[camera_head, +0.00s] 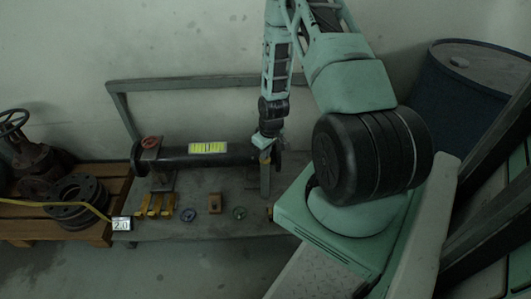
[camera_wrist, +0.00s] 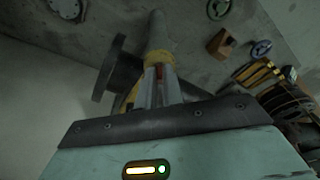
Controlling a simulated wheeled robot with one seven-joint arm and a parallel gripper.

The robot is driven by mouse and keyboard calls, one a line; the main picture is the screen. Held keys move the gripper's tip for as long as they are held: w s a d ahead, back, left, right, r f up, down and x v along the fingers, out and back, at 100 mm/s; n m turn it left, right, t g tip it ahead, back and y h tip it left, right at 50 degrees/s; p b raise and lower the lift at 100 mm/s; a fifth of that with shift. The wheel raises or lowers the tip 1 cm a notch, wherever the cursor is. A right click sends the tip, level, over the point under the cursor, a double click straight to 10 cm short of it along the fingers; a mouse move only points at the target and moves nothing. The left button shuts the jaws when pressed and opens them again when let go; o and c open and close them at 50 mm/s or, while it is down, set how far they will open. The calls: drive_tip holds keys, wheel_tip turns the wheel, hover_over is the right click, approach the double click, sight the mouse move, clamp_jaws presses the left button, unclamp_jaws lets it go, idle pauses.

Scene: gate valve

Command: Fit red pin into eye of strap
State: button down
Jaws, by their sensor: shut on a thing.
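My gripper (camera_head: 265,155) is low over the bench, near the right end of the black pipe (camera_head: 175,159). A yellow part (camera_wrist: 128,99) lies beside the fingers. The eye cannot be made out, nor whether the pin touches it.
On the bench (camera_head: 205,229) stand several yellow pieces (camera_head: 155,205), a blue handwheel (camera_head: 188,214), a brown block (camera_head: 215,203) and a green handwheel (camera_head: 239,212). A red handwheel (camera_head: 151,142) tops the pipe's left end. A dark flange (camera_wrist: 108,70) is close left of my fingers.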

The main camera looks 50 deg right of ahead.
drive_tip(key=shift+s+f+b, duration=0.1)
drive_tip(key=shift+f+b, duration=0.2)
drive_tip(key=shift+f, duration=0.35)
drive_tip(key=c, duration=1.6)
unclamp_jaws()
drive_tip(key=shift+r, duration=0.35)
drive_tip(key=shift+o, duration=0.3)
wheel_tip(320, 180, up, 13)
drive_tip(key=s+p, duration=0.1)
drive_tip(key=p, duration=0.4)
drive_tip(key=shift+s+a+f, duration=0.15)
drive_tip(key=shift+s, duration=0.1)
drive_tip(key=w+a+r+n, duration=0.1)
drive_tip(key=a+r, duration=0.4)
drive_tip(key=a, duration=0.4)
drive_tip(key=a+r+n+y, duration=0.1)
drive_tip(key=a+r+n, duration=0.1)
drive_tip(key=a+r, duration=0.45)
drive_tip(key=w+a+r+n, duration=0.1)
drive_tip(key=a+r, duration=0.2)
drive_tip(key=a, duration=0.7)
drive_tip(key=s+a+r+n+g, duration=0.1)
drive_tip(key=s+a+r+n, duration=0.1)
drive_tip(key=s+a+r, duration=0.2)
drive_tip(key=s+a+r+n, duration=0.2)
drive_tip(key=s+a+r, duration=0.3)
drive_tip(key=s+a, duration=0.5)
drive_tip(key=s, duration=0.3)
drive_tip(key=shift+a+r+n+g, duration=0.3)
drive_tip(key=shift+a+g, duration=0.1)
